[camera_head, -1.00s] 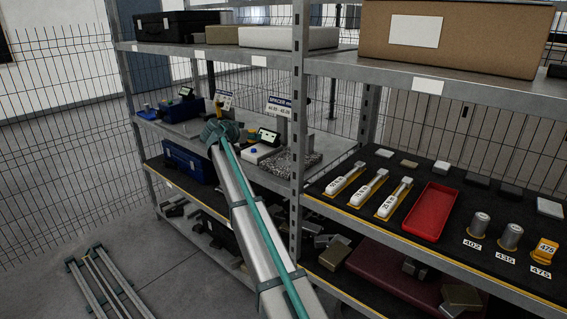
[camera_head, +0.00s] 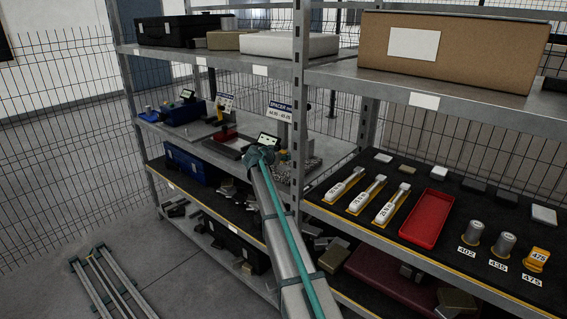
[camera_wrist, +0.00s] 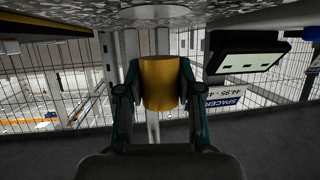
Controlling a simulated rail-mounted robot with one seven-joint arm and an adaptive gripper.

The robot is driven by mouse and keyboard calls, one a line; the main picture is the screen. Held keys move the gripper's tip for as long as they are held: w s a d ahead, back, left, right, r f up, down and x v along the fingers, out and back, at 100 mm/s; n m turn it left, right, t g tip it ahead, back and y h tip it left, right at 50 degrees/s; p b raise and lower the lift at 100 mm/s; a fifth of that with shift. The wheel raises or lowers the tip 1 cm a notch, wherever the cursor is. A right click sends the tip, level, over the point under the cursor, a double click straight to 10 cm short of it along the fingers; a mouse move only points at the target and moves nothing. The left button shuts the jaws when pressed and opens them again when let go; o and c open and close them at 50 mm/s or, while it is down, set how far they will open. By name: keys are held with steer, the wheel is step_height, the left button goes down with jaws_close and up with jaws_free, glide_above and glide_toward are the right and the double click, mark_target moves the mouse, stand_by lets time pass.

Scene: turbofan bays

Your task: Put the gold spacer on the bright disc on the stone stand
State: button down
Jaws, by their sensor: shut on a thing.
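My gripper (camera_head: 270,154) is at the middle shelf, in front of the stone stand (camera_head: 297,176). In the wrist view my gripper (camera_wrist: 159,80) is shut on the gold spacer (camera_wrist: 160,85), with one finger on each side. That view is upside down. The speckled stone stand (camera_wrist: 235,14) lies across its top edge, with the round bright disc (camera_wrist: 145,16) on it. The spacer's end faces the disc, and a gap shows between them. In the head view the stand is partly hidden behind my arm, and the disc cannot be made out.
A display device (camera_head: 267,140) stands close behind my gripper; it also shows in the wrist view (camera_wrist: 245,55). A spacer sign (camera_head: 281,113) is behind it. A shelf upright (camera_head: 298,100) stands close on the right. A red tray (camera_head: 424,218) lies on the right-hand shelf.

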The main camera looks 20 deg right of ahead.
mark_target(284, 168)
steer(key=f, duration=0.1)
steer(key=f+p, duration=0.2)
steer(key=shift+d, duration=0.25)
steer(key=shift+f, duration=0.2)
steer(key=shift+f+b, duration=0.15)
steer(key=shift+b, duration=0.15)
steer(key=c, duration=0.8)
jaws_free()
steer(key=shift+o, duration=0.2)
steer(key=b+v, duration=0.3)
steer(key=v, duration=0.9)
steer(key=shift+r, duration=0.25)
